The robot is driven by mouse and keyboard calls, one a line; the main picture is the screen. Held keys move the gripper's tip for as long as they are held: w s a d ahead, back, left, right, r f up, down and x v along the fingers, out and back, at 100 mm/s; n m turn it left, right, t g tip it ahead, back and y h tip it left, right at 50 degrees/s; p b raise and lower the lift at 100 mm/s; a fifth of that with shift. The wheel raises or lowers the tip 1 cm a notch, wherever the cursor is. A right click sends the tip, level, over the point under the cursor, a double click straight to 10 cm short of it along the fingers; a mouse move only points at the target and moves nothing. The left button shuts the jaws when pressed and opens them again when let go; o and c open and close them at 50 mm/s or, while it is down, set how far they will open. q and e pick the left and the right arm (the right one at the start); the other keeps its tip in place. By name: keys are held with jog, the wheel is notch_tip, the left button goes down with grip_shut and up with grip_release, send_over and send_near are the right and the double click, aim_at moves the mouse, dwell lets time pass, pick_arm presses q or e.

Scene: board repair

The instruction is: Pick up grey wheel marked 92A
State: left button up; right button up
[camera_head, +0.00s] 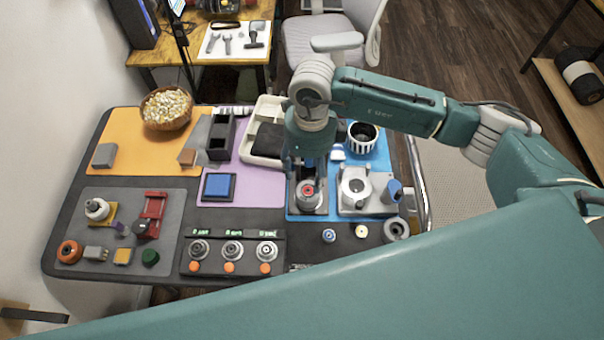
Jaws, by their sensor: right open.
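Three grey wheels (232,250) sit in a row in a dark rack (190,241) at the table's front. Green labels stand behind them and orange discs lie in front. The label text is too small to read, so I cannot tell which wheel is marked 92A. My right gripper (307,174) points down over the blue mat, behind and to the right of the rack. It is open, just above or around a round part with a red centre (308,191) in a dark fixture. Its fingertips are partly hidden by the hand. My left gripper is not in view.
A grey metal fixture (368,201) stands right of the gripper, with a striped cup (362,137) behind. Two small wheels (329,235) and a grey ring (396,229) lie at the front right. A grey mat (77,207) at left holds several parts. A wooden bowl (166,108) stands behind.

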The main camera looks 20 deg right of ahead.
jog(key=p, duration=0.2)
send_over(308, 190)
notch_tip(308, 190, down, 4)
jog(key=shift+s+f, duration=0.15)
jog(key=shift+f, duration=0.1)
notch_tip(308, 190, down, 6)
jog(key=shift+r+p, duration=0.1)
jog(key=shift+p, duration=0.35)
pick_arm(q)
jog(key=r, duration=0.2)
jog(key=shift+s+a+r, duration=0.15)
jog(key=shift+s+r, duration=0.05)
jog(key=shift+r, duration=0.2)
pick_arm(e)
jog(key=shift+c, duration=0.3)
jog(key=c, duration=1.2)
